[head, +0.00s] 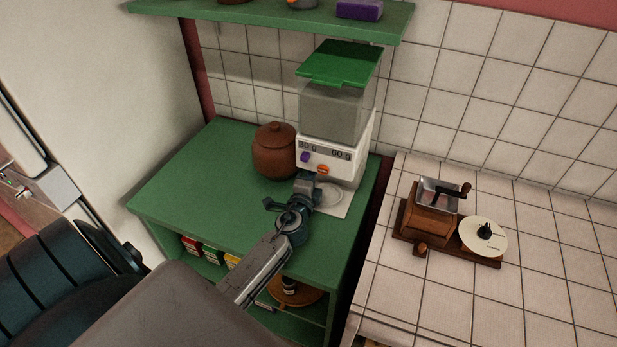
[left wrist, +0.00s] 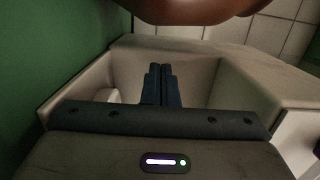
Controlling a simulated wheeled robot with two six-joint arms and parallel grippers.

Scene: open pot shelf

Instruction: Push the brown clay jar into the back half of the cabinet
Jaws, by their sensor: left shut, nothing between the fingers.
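The brown clay jar (head: 274,155), round with a knobbed lid, stands upright on the top of the green cabinet (head: 205,165), near the back and left of the dispenser. My left gripper (head: 305,187) is low over the cabinet top, in front of and to the right of the jar; its fingertips are hard to make out there. In the left wrist view its dark fingers (left wrist: 161,84) are together with nothing between them. Part of the jar (left wrist: 185,8) shows at the top edge there, beyond the fingertips; contact cannot be told. My right gripper is not in view.
The white dispenser (head: 332,155) with a green lid stands right beside the jar. A green shelf (head: 270,19) hangs above. The cabinet top left of the jar is clear. A coffee grinder (head: 430,215) sits on the tiled counter to the right.

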